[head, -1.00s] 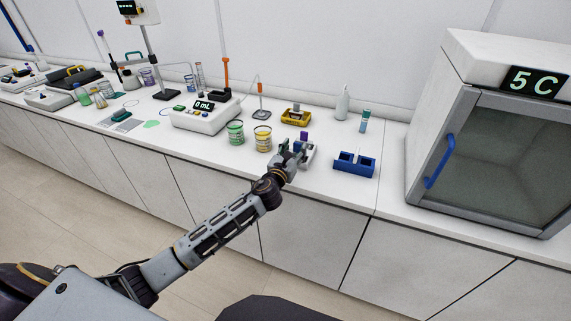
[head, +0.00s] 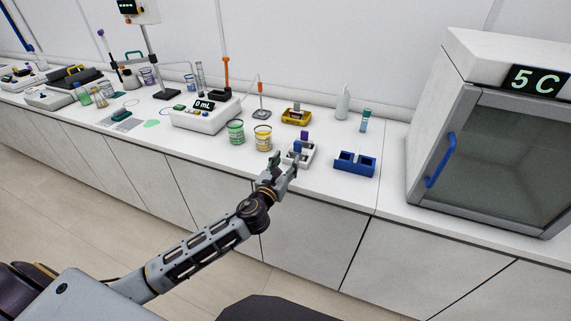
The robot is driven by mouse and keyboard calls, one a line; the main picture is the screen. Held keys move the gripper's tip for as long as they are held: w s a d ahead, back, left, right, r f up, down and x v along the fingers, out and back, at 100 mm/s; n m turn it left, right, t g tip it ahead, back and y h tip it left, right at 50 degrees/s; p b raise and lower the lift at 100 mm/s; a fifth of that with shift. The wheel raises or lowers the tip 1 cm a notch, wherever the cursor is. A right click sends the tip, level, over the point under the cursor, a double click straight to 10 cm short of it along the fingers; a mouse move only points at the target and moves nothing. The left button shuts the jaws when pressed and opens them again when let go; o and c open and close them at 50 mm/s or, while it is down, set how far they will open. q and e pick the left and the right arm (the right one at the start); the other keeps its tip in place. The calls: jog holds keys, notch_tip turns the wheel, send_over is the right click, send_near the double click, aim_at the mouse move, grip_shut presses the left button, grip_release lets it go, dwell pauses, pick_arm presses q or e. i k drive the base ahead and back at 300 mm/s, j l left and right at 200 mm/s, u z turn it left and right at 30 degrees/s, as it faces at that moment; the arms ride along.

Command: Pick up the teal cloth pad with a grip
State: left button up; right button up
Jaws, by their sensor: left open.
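A small dark teal pad (head: 122,115), which looks like the cloth pad, lies on a grey sheet (head: 110,122) on the bench, left of the white titrator-like device. My left gripper (head: 284,166) is open and empty at the bench's front edge. It is well to the right of the pad, just in front of a small white device (head: 301,154). My right gripper is not in view.
A white device reading 0 mL (head: 201,116), a green beaker (head: 236,132) and a yellow beaker (head: 263,138) stand between gripper and pad. A green puddle (head: 152,124) lies beside the pad. A blue rack (head: 354,164) stands to the right.

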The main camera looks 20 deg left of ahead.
aim_at(121, 113)
jog(key=u, duration=1.9)
